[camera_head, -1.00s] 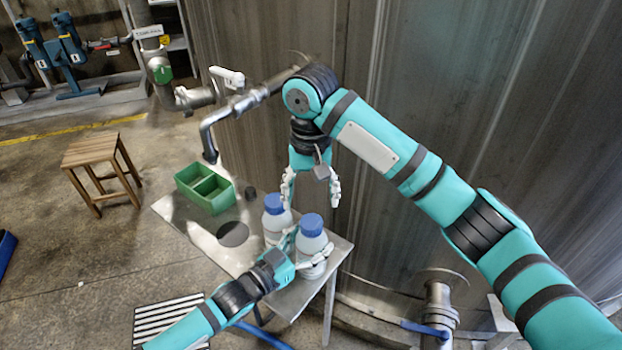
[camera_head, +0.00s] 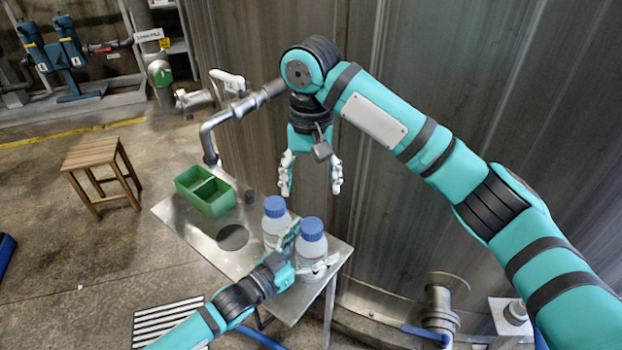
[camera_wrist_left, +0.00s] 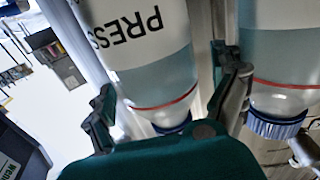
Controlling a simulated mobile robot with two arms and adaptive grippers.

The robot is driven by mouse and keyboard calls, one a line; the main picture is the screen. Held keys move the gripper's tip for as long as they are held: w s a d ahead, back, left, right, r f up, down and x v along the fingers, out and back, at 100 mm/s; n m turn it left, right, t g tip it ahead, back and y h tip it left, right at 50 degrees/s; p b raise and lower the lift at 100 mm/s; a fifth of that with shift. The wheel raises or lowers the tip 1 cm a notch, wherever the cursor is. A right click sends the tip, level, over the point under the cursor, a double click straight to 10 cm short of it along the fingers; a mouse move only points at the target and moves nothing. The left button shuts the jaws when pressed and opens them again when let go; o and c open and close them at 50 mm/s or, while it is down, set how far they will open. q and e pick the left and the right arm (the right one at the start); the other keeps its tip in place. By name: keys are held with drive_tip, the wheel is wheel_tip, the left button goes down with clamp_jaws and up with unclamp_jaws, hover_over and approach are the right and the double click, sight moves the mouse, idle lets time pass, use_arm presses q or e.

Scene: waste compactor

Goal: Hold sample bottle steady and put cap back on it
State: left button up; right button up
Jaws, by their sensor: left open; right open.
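Two pale sample bottles with blue caps stand upright side by side on a steel table, the left bottle (camera_head: 273,222) and the right bottle (camera_head: 311,247). My left gripper (camera_head: 308,262) is open with its fingers on either side of the right bottle. In the left wrist view, upside down, that bottle (camera_wrist_left: 148,58) with "PRESS" lettering sits between the fingers; contact is unclear. The other bottle (camera_wrist_left: 278,75) is beside the right finger, its blue cap (camera_wrist_left: 275,124) on. My right gripper (camera_head: 311,188) is open, empty, pointing down above and behind the bottles.
The steel table (camera_head: 205,243) has a dark round hole (camera_head: 232,237). A green divided tray (camera_head: 208,190) and a small dark cylinder (camera_head: 250,196) are at its back left. A pipe (camera_head: 207,140) hangs over the tray. A metal wall (camera_head: 440,130) rises behind.

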use_arm(q)
drive_tip(key=v, duration=1.2)
idle(0.3)
